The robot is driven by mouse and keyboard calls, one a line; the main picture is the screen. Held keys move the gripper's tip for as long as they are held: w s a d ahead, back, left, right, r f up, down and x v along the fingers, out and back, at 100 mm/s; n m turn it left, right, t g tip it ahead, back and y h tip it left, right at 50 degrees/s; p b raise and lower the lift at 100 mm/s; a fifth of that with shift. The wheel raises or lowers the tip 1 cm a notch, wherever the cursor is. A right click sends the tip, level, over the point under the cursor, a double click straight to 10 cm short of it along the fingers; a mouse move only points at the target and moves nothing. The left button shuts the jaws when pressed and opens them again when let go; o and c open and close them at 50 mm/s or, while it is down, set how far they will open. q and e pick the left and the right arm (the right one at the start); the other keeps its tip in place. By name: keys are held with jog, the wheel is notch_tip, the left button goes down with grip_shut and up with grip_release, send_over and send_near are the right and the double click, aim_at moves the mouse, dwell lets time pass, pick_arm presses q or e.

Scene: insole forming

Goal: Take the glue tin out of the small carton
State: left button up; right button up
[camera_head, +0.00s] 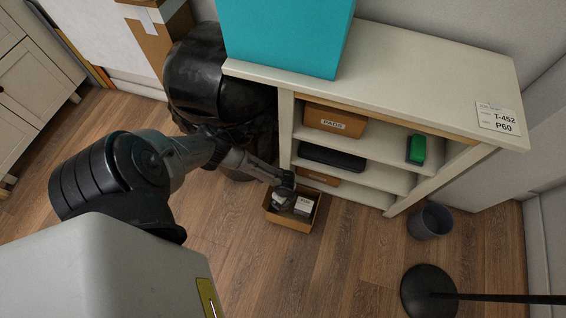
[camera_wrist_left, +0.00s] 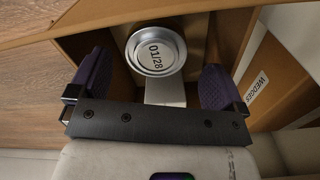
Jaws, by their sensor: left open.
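The small open carton (camera_head: 290,224) sits on the wooden floor in front of the shelf unit. In the left wrist view, the round metal glue tin (camera_wrist_left: 155,50), labelled 01/28, stands inside the carton (camera_wrist_left: 233,35). My left gripper (camera_wrist_left: 155,68) is open, with a purple finger on either side of the tin and a gap at each side. In the head view, my left gripper (camera_head: 284,195) reaches down into the left part of the carton and hides much of the inside. My right gripper is not in view.
A pale labelled box (camera_head: 303,206) is in the carton, right of my gripper. The shelf unit (camera_head: 400,62) stands close behind it, holding a PADS box (camera_head: 335,120). A black bag (camera_head: 205,80) is at left, a grey bin (camera_head: 430,221) at right. Floor in front is clear.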

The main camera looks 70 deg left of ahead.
pick_arm(q)
jog(key=f+b, duration=0.2)
jog(key=f, duration=0.1)
jog(key=f+b, duration=0.1)
jog(key=f, duration=0.1)
jog(key=shift+s+b, duration=0.25)
jog(key=shift+b, duration=0.15)
jog(key=shift+r, duration=0.15)
jog(key=c, duration=1.1)
